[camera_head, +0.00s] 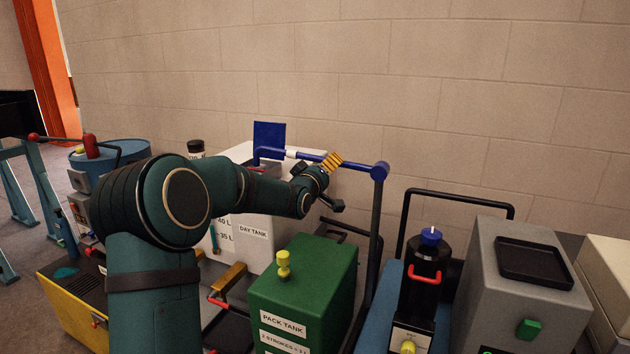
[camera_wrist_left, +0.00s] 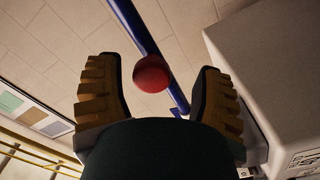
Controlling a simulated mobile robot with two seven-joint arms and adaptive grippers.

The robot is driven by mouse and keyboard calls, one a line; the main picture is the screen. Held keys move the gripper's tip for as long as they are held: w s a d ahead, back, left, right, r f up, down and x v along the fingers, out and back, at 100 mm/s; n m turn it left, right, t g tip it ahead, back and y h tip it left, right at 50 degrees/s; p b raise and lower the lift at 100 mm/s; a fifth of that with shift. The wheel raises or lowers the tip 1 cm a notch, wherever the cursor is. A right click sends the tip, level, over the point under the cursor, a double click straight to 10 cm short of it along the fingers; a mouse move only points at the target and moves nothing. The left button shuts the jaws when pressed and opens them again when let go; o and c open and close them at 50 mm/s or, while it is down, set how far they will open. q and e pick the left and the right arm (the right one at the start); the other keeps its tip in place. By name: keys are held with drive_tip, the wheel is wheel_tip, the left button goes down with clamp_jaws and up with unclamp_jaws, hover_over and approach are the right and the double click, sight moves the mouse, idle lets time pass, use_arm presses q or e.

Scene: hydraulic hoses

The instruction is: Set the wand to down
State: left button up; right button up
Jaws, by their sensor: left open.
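The wand (camera_head: 312,157) is a blue bar reaching left from the top of a dark post (camera_head: 373,240). It lies nearly level, with a white band and a bent-down left end above the white day tank (camera_head: 252,250). My left gripper (camera_head: 332,162) is at the wand's middle, its ridged yellow finger overlapping the bar in the head view. In the left wrist view the gripper is open, and a red round knob (camera_wrist_left: 151,74) shows between its fingers. The blue bar (camera_wrist_left: 135,25) runs behind the knob. I cannot tell whether the fingers touch either. My right gripper is not in view.
A green pack tank (camera_head: 305,290) with a yellow knob stands below my left arm. A black cylinder with a blue cap (camera_head: 430,238) and a grey box (camera_head: 525,280) stand at right. A blue drum (camera_head: 112,152) is at left. A block wall closes off the back.

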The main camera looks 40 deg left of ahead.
use_arm(q)
drive_tip(key=v, duration=0.9)
drive_tip(key=shift+s, duration=0.15)
